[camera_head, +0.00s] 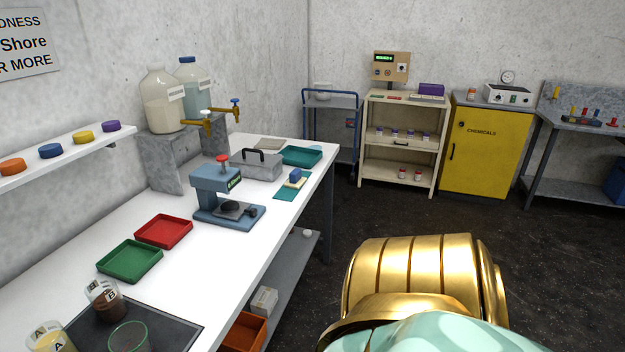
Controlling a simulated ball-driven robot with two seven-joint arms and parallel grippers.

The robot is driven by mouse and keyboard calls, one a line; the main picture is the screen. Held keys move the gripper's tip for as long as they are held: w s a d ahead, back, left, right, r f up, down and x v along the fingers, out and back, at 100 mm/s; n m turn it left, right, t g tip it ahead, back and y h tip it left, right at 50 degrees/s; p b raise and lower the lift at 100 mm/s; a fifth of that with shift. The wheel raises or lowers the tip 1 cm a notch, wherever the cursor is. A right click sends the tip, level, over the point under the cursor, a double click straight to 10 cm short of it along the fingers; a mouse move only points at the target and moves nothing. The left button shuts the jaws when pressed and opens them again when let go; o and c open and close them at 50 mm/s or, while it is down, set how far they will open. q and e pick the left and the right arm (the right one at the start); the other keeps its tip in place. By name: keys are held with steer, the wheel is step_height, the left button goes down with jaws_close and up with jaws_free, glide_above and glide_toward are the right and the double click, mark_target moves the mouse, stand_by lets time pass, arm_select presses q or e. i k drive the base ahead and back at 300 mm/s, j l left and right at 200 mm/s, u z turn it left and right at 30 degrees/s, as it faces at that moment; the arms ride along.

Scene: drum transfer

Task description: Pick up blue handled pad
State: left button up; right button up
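The blue handled pad (296,176) sits on a teal mat (288,191) near the right edge of the white table. It has a blue block on top and a pale cream base. Neither my left nor my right gripper shows in the head view. A large gold and mint-green part of my own body fills the lower right of the picture.
A blue press-like device (222,196) and a grey box with a black handle (256,165) stand near the pad. A teal tray (302,156) lies behind it. Red (164,231) and green (130,260) trays lie nearer. Dark floor (400,205) is open right of the table.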

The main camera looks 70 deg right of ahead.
mark_target(295, 181)
steer(key=z, duration=2.15)
